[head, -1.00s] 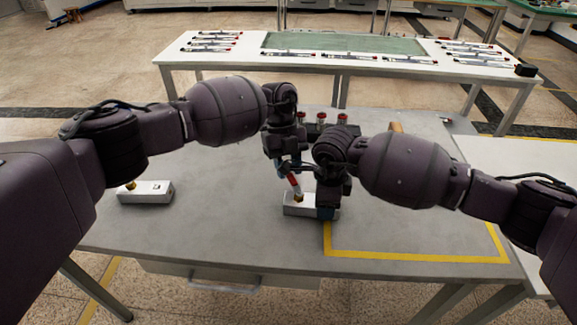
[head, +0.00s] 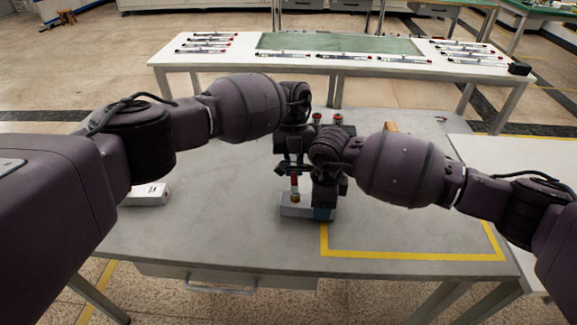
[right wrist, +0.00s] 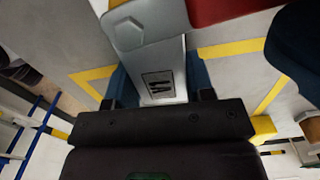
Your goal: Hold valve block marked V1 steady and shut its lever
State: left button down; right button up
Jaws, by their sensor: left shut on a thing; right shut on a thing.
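The grey valve block (head: 293,211) sits on the table in front of me. Its V1 label shows upside down in the right wrist view (right wrist: 162,83). My right gripper (head: 324,211) is shut on the block, with a blue pad on each side of it in the right wrist view (right wrist: 160,92). The red lever (head: 294,184) stands roughly upright over a yellow fitting on the block. Part of it shows at the top of the right wrist view (right wrist: 215,10). My left gripper (head: 293,169) is shut on the lever's upper end; its fingertips are partly hidden.
A second pale block (head: 148,195) lies at the left of the table, partly behind my left arm. Red-topped items (head: 337,119) stand behind my grippers. A yellow tape outline (head: 410,256) marks the right front, where the table is bare.

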pick_arm(q)
jog(key=shift+d+m+y, duration=0.4)
jog(key=shift+d+m, duration=0.2)
jog(key=shift+m, duration=0.4)
jog(key=c, duration=1.1)
grip_release()
jog(key=shift+o, duration=0.2)
jog(key=v, duration=0.7)
jog(key=shift+r, duration=0.3)
pick_arm(e)
jog(key=o, duration=1.2)
